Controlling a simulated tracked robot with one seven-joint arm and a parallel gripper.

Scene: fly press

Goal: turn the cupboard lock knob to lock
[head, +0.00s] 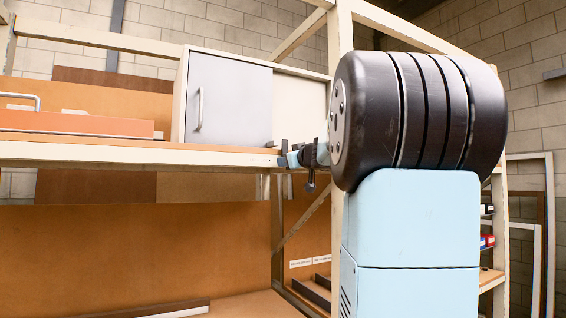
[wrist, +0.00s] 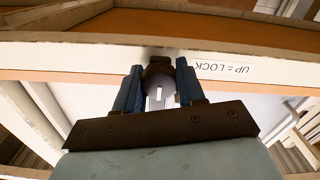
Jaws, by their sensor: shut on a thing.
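The lock knob (wrist: 160,82) is a small round grey piece with a pale mark, close against the pale shelf edge in the wrist view. My gripper (wrist: 159,73) has its blue fingers on either side of the knob and is shut on it. A label (wrist: 223,69) beside the knob reads "UP = LOCK" and appears upside down there. In the head view my gripper (head: 292,158) is at the right part of the shelf's front edge; I cannot make out the knob there. The cupboard (head: 304,104) stands on the shelf with a grey sliding door (head: 229,100).
The shelf's front edge (head: 130,154) runs across to a pale upright post (head: 340,30). An orange tray-like box (head: 75,122) lies on the shelf at left. Below are an orange back panel (head: 140,245) and a lower shelf. My dark arm joint covers much of the right.

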